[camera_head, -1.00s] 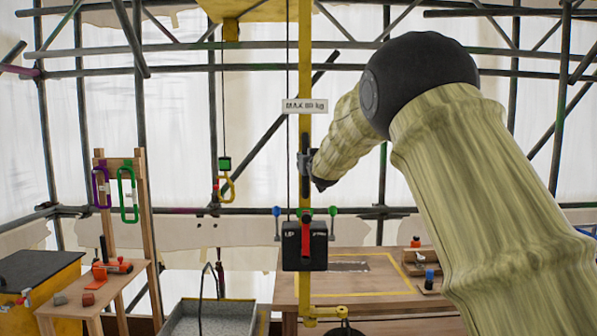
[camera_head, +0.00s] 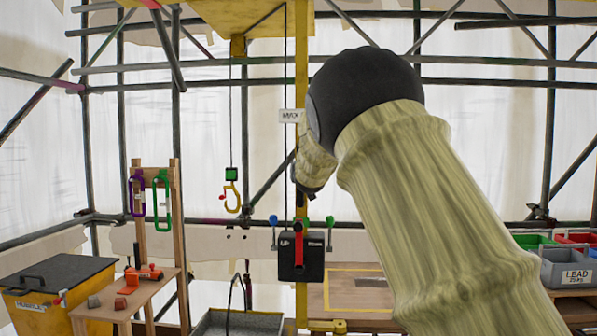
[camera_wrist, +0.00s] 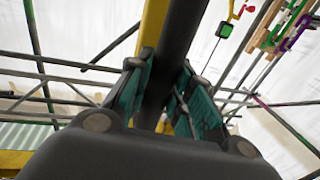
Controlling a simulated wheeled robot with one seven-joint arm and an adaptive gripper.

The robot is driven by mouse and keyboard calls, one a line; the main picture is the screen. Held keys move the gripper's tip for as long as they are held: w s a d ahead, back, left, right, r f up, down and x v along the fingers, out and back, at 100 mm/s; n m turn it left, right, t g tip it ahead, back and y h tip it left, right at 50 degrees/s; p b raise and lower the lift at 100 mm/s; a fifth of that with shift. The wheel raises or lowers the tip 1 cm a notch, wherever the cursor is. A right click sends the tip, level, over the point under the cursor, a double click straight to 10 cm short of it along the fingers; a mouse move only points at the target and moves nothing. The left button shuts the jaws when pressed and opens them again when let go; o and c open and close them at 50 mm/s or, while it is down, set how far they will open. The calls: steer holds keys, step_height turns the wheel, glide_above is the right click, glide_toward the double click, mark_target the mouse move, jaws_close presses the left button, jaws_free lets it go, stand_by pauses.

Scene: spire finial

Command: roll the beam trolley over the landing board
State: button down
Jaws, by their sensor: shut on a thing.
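My gripper (camera_wrist: 165,95) is shut on a dark bar (camera_wrist: 178,45), which runs between its green pads in the wrist view, beside the yellow post (camera_wrist: 152,25). In the head view my arm hides most of the grip, next to the yellow post (camera_head: 301,80). The yellow beam trolley (camera_head: 238,46) appears at the top, left of the post. From it a cable runs down to a green block (camera_head: 231,174) and an empty yellow hook (camera_head: 232,197). The landing board (camera_head: 355,293), apparently the wooden top with a yellow outline, lies right of the post, partly behind my arm.
A black control box (camera_head: 301,257) with a red lever is on the post. A wooden rack (camera_head: 155,200) holds purple and green links. A grey tray (camera_head: 240,322) stands below the hook. Bins (camera_head: 566,267), one marked LEAD, stand at right. Scaffold poles cross behind.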

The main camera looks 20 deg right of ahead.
steer(key=c, duration=1.7)
jaws_free()
steer(key=shift+a, duration=0.1)
steer(key=o, duration=0.4)
steer(key=shift+w+a, duration=0.1)
steer(key=shift+a, duration=0.05)
steer(key=shift+o, duration=0.2)
steer(key=shift+s, duration=0.2)
steer(key=s+a, duration=0.2)
steer(key=s, duration=0.9)
steer(key=shift+s, duration=0.25)
